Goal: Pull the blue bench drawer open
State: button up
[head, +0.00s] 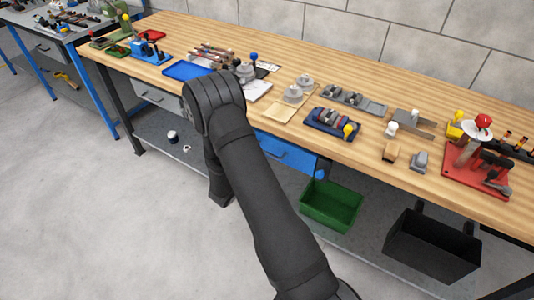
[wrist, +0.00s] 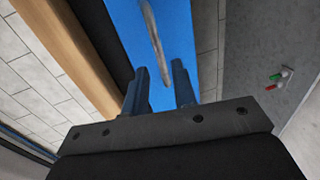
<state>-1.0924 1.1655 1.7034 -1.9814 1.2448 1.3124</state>
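The blue drawer (head: 287,154) sits under the front edge of the wooden bench and looks shut; my arm covers its left part in the head view. In the wrist view its blue front (wrist: 182,28) fills the upper middle, with a long grey handle (wrist: 153,32) running down it. My gripper (wrist: 160,66) is open, with its two dark fingers apart in front of the drawer. The lower end of the handle shows between the fingertips. I cannot tell whether the fingers reach around it. My gripper is hidden behind my arm in the head view.
The wooden bench top (head: 350,152) bears tools and parts above the drawer. A green bin (head: 331,207) and a black bin (head: 432,246) stand on the lower shelf at the right. A grey drawer (head: 157,97) is to the left. The floor in front is clear.

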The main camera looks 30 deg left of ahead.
jog(key=x, duration=0.6)
jog(key=shift+w, duration=0.1)
jog(key=shift+c, duration=0.5)
grip_shut()
